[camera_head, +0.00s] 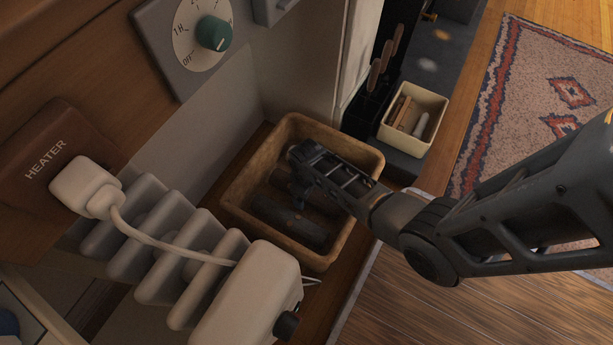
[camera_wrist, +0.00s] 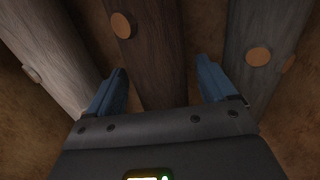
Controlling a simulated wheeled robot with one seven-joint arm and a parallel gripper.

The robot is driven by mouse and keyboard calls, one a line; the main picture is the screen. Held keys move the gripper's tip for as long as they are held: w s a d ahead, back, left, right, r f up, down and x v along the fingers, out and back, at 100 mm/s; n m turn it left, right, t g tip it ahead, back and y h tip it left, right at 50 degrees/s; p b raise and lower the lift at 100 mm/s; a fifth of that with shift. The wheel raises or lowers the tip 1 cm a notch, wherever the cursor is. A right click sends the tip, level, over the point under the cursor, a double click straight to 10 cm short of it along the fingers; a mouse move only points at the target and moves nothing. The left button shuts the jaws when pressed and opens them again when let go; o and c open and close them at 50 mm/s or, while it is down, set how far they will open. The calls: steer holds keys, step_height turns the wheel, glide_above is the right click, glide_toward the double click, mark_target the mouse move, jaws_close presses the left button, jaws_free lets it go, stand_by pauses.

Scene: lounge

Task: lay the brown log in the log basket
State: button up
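The log basket (camera_head: 345,147) is a tan, open box on the wooden ledge in the head view. Several dark logs lie in it. My gripper (camera_wrist: 161,68) reaches down into the basket. In the wrist view the brown log (camera_wrist: 152,45), darker than the others and with a pale round knot, lies between my two blue fingers. The fingers stand apart, one on each side of it, with a small gap at the right finger. I cannot tell whether the left finger touches it. In the head view my gripper hides part of the logs.
Grey logs lie left (camera_wrist: 45,50) and right (camera_wrist: 262,45) of the brown log. A cream bin (camera_head: 413,118) with small items stands behind the basket, to the right. A ribbed heater (camera_head: 180,245) with a cable is close on the left. A patterned rug (camera_head: 540,100) lies on the floor.

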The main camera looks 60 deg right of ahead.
steer(key=shift+r, duration=0.1)
step_height(320, 180, up, 12)
steer(key=p, duration=0.7)
steer(key=s+a+r+t+h, duration=0.2)
steer(key=s+a+r+t, duration=0.3)
steer(key=s+r+t, duration=0.5)
steer(key=s+a+r+t, duration=0.1)
steer(key=s+a+r, duration=0.1)
steer(key=r, duration=0.7)
steer(key=s+a+r+t+y, duration=0.1)
steer(key=s+a+r+t, duration=0.1)
steer(key=r, duration=0.8)
steer(key=s+a+r+t+y, duration=0.1)
steer(key=s+r, duration=0.4)
steer(key=r, duration=0.5)
steer(key=shift+s+a+r+t, duration=0.25)
steer(key=shift+a+t, duration=0.25)
steer(key=shift+a, duration=0.75)
